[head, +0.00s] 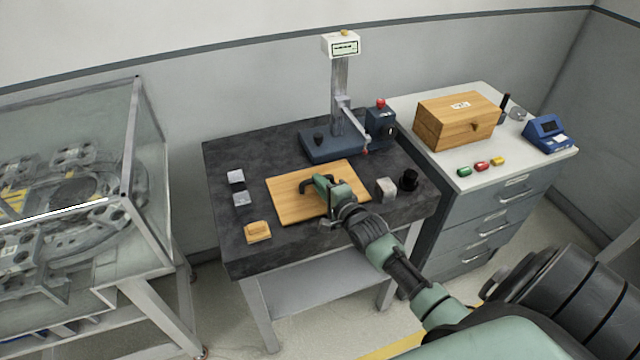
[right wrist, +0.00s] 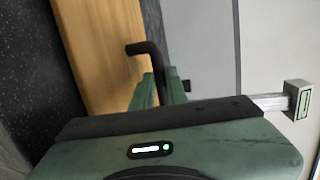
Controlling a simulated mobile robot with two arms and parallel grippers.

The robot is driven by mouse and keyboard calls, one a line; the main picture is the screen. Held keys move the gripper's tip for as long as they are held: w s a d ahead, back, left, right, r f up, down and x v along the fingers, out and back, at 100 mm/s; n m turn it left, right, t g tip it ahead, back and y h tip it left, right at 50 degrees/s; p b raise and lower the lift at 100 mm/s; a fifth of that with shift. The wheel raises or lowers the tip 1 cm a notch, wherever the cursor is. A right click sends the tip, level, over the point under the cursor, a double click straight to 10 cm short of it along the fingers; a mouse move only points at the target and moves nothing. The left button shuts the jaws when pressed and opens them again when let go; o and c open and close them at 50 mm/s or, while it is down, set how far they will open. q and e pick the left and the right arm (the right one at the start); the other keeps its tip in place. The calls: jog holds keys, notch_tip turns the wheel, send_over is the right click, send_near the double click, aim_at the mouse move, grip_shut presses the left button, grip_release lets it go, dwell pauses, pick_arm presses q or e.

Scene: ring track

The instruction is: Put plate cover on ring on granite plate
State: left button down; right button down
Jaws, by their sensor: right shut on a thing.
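The plate cover (head: 290,205) is a flat wooden board with a dark handle on top. It is over the middle of the dark granite plate (head: 240,262); I cannot tell whether it touches the granite or hangs just above it. My right gripper (head: 328,189) is shut on the cover's handle. In the right wrist view the wooden cover (right wrist: 100,45) and the bent black handle (right wrist: 150,52) show at the green fingers. No ring can be made out; anything under the cover is hidden. My left gripper is not in view.
A measuring stand (head: 338,100) is at the plate's back. Small metal blocks (head: 236,177) and a wooden block (head: 257,231) lie left; a grey cube (head: 386,188) and black knob (head: 409,180) stand right. A drawer cabinet (head: 490,200) holds a wooden box (head: 455,120).

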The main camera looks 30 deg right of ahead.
jog(key=shift+r, duration=0.1)
jog(key=c, duration=1.8)
grip_release()
jog(key=shift+f, duration=0.2)
jog(key=o, duration=0.4)
jog(key=shift+r, duration=0.15)
jog(key=b+v, duration=0.1)
jog(key=v, duration=1.1)
jog(key=shift+s+r, duration=0.1)
